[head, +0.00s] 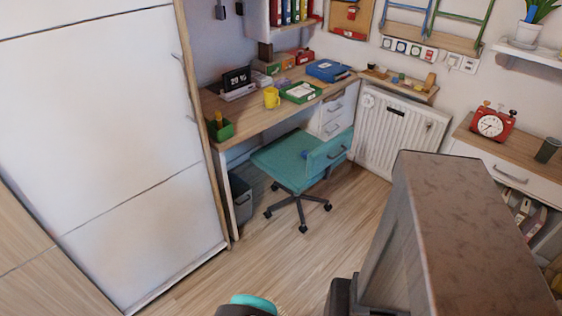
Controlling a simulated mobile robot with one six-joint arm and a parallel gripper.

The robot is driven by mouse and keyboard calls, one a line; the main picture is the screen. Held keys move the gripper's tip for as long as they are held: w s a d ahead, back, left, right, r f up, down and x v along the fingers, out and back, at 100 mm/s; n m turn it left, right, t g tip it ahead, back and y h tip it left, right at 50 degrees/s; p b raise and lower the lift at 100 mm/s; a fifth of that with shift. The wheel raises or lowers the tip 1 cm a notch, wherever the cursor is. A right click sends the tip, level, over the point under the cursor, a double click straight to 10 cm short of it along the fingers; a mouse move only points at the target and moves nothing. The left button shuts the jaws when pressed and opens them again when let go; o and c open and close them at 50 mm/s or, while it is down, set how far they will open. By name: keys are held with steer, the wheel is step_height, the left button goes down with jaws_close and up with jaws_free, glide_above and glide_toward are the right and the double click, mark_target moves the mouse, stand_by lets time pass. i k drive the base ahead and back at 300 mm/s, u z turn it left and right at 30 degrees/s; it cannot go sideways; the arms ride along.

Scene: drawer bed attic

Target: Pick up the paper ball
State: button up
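I cannot make out a paper ball for certain in the head view. A small blue lump (305,154) shows at the teal chair, by the seat and backrest, but it is too small to identify. The teal desk chair (285,160) stands on the floor, partly tucked under the wooden desk (243,116). A dark grey bin (241,200) stands under the desk's left end; its inside is hidden. My gripper is not in view; only teal and dark parts, which look like my arm, show at the bottom edge.
A large white wardrobe (110,120) fills the left. A white radiator (400,135) is on the back wall. A red clock (491,124) stands on a right-hand cabinet (480,145). A large brownish block hides the lower right. Wooden floor (270,255) is clear before the chair.

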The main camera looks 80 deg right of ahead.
mark_target(304, 153)
steer(key=u, duration=0.8)
steer(key=k, duration=1.4)
steer(key=z, duration=1.45)
